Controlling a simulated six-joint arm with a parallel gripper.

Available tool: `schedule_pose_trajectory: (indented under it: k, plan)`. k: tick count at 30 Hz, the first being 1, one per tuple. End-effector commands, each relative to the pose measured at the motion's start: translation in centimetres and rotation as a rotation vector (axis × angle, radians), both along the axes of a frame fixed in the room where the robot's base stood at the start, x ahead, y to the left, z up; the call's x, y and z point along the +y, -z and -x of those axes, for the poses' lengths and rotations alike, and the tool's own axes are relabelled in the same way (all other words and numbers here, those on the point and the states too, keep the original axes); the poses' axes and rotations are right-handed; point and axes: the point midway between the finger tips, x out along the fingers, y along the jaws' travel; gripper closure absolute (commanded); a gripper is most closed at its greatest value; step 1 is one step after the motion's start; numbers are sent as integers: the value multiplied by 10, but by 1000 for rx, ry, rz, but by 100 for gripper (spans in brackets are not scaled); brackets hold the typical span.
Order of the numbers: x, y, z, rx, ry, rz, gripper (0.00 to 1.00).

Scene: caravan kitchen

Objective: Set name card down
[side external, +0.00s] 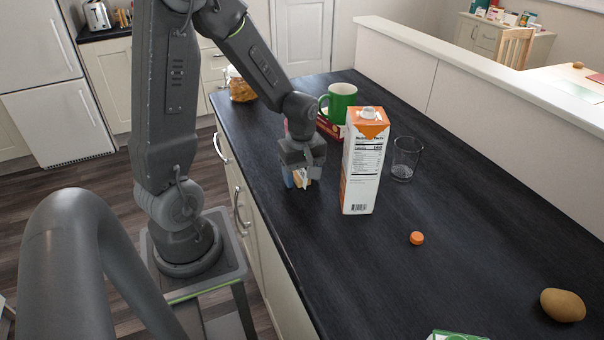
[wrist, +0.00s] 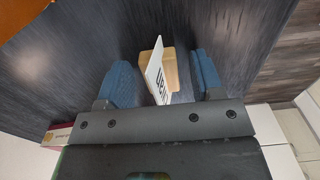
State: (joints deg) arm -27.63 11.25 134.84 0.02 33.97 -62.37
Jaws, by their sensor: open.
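The name card (wrist: 156,72) is white with dark lettering and stands tilted in a pale wooden block (wrist: 171,72) on the dark counter. My gripper (wrist: 165,80) is open in the wrist view, with a blue finger on either side of the card and block and a visible gap to each. In the side view my gripper (side external: 302,180) is low over the counter, left of the carton, and mostly hides the card and block. A small pale patch shows between the fingers there.
An orange-and-white carton (side external: 361,170) stands close to the right of my gripper. Behind are a green mug (side external: 342,100) on a red box (side external: 329,128) and a glass (side external: 405,160). An orange cap (side external: 416,238) and a potato (side external: 562,305) lie nearer.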

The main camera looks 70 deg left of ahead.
Motion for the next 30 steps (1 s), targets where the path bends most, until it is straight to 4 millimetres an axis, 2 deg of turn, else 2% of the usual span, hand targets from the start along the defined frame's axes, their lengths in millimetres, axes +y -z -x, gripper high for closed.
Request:
schedule_pose_trajectory:
  k: [5, 8, 11, 21, 30]
  plan:
    - [0, -1, 0, -1, 0, 0, 39]
    - [0, -9, -1, -3, 0, -1, 39]
    - [1, -24, -1, -6, 0, -3, 39]
    - [0, -94, -1, -5, 0, -3, 39]
    - [-4, -125, 0, -12, 34, -6, 39]
